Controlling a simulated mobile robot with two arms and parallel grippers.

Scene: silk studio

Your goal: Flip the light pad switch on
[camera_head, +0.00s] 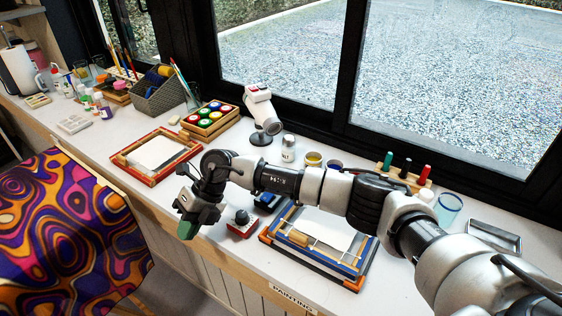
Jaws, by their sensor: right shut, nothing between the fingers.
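A flat pad in a blue and wooden frame (325,258), with a white surface, lies on the counter right of centre. My right arm reaches across from the right and hides part of the pad and the counter. My right gripper (187,228) points down near the counter's front edge, left of the box and apart from it. It is shut and empty. My left gripper is out of view.
A red-framed white panel (157,155) lies to the left. A tray of paint jars (210,119) and a white device with red buttons (262,113) stand behind. A metal tray (495,238) lies at the right. A patterned cloth (65,235) covers something in front, at left.

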